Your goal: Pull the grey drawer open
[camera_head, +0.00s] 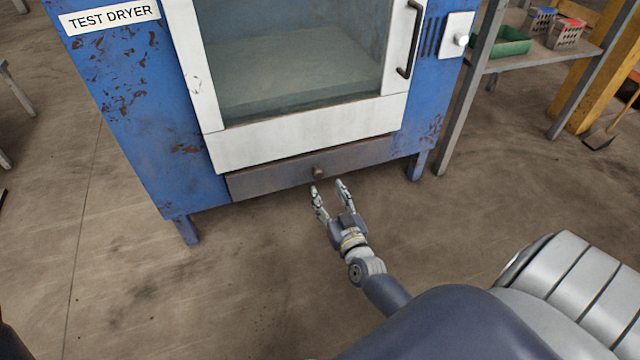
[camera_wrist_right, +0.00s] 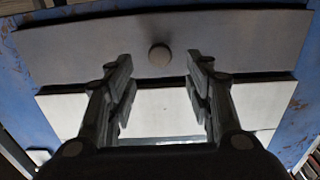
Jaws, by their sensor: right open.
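The grey drawer (camera_head: 270,179) is a low, wide panel at the bottom of the blue test dryer, under its white door frame. It looks shut, about flush with the dryer front. Its small round knob (camera_head: 318,173) sits near the middle of the panel. My right gripper (camera_head: 329,186) is open and empty, just in front of the knob and a little below it in the head view. In the right wrist view the drawer (camera_wrist_right: 95,50) spans the top, and the knob (camera_wrist_right: 160,55) shows between and beyond the open fingers (camera_wrist_right: 160,65), apart from them. My left gripper is not in view.
The blue dryer (camera_head: 140,100) stands on short legs (camera_head: 187,230). Its glass door (camera_head: 300,70) has a dark handle (camera_head: 411,40) on the right. The floor before the drawer is clear apart from my arm.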

